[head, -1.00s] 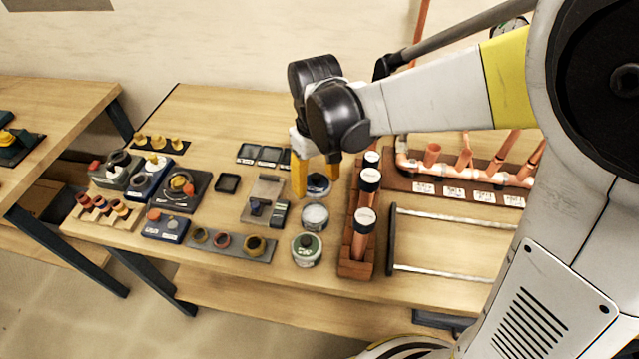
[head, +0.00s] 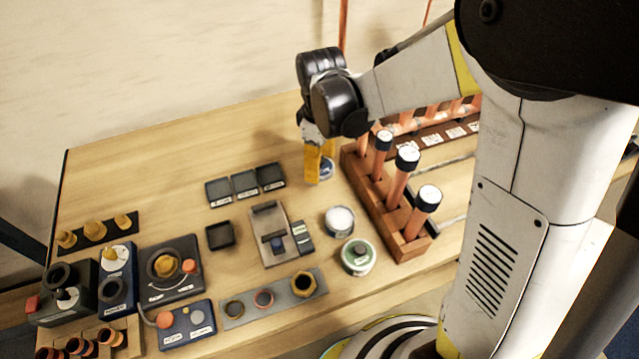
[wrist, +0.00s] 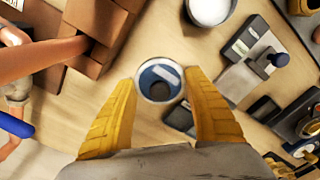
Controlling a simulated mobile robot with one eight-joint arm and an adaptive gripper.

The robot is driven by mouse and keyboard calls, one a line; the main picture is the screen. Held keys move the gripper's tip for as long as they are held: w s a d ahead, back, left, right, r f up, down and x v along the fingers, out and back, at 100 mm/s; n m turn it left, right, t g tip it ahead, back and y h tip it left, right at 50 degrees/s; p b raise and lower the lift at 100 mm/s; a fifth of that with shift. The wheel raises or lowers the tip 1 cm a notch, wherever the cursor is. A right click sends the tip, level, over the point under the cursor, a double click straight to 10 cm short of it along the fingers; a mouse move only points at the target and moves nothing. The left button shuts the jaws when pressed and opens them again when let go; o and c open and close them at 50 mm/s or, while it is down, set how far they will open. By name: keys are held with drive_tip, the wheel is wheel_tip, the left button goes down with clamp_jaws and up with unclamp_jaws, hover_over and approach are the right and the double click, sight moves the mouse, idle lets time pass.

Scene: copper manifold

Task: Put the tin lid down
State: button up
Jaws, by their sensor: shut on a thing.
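The tin lid (head: 327,169) is round, with a blue and white face and a pale rim. In the wrist view the lid (wrist: 158,80) sits between my two yellow fingertips, with a dark round patch at its middle. My gripper (head: 320,165) is shut on it, low over the back of the bench, left of the copper tube rack. Whether the lid touches the bench top I cannot tell. An open tin with white contents (head: 339,220) stands nearer the front; it also shows at the top of the wrist view (wrist: 208,8).
The wooden rack (head: 408,245) with upright copper tubes stands close right of my gripper. A green-topped tin (head: 358,256) is in front. Small black trays (head: 245,184) and a grey plate fixture (head: 270,235) lie to the left. Bare bench (head: 150,175) shows at the back left.

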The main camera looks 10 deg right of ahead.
sight(320, 187)
wheel_tip(320, 187, down, 7)
drive_tip(key=shift+r+b, duration=0.2)
drive_tip(key=shift+b, duration=0.75)
drive_tip(key=shift+f, duration=0.15)
drive_tip(key=o, duration=0.9)
wheel_tip(320, 187, up, 12)
drive_tip(key=p, duration=0.4)
drive_tip(key=shift+r, duration=0.2)
